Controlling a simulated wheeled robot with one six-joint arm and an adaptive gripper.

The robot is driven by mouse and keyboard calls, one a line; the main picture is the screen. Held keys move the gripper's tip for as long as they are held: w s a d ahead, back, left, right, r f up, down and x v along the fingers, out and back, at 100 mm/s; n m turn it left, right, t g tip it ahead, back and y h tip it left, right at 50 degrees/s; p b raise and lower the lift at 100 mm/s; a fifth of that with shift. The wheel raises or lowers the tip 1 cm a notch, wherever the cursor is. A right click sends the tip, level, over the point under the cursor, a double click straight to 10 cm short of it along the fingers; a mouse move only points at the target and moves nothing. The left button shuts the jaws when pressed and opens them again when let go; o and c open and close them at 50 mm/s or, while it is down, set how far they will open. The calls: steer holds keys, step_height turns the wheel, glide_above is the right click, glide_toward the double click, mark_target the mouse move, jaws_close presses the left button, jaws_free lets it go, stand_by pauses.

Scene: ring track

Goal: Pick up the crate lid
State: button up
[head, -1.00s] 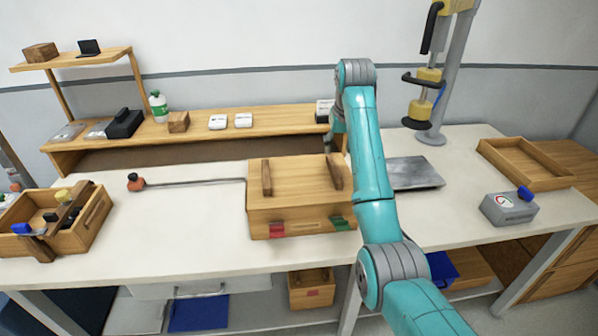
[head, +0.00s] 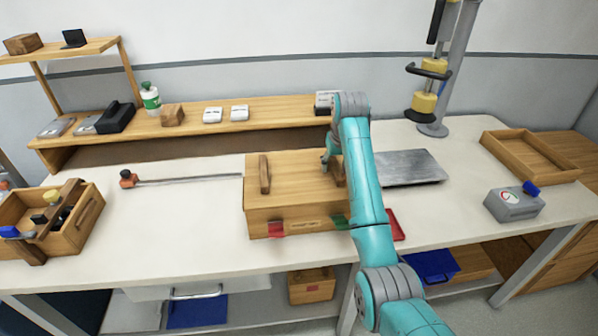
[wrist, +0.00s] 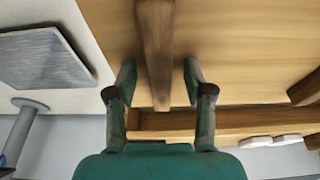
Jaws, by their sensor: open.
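The wooden crate (head: 262,223) stands on the white table. Its flat lid (head: 300,175) lies on top and carries two raised wooden bars. The left bar (head: 265,174) is clear; the right bar is partly hidden by my arm in the head view. In the wrist view the lid (wrist: 235,40) fills the upper part. My gripper (wrist: 150,82) is open there, with one finger on each side of the right bar (wrist: 155,45). I see gaps between the fingers and the bar. In the head view my gripper is at the lid's right side, mostly hidden by my arm.
A grey metal plate (head: 410,168) lies right of the crate, with a red tray (head: 396,226) near the front. A wooden shelf (head: 200,112) runs behind. A tool box (head: 85,222) stands at the left. A post with yellow parts (head: 436,80) rises behind the plate.

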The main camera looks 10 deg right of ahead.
steer(key=shift+c, duration=0.2)
jaws_close()
steer(key=shift+r, duration=0.1)
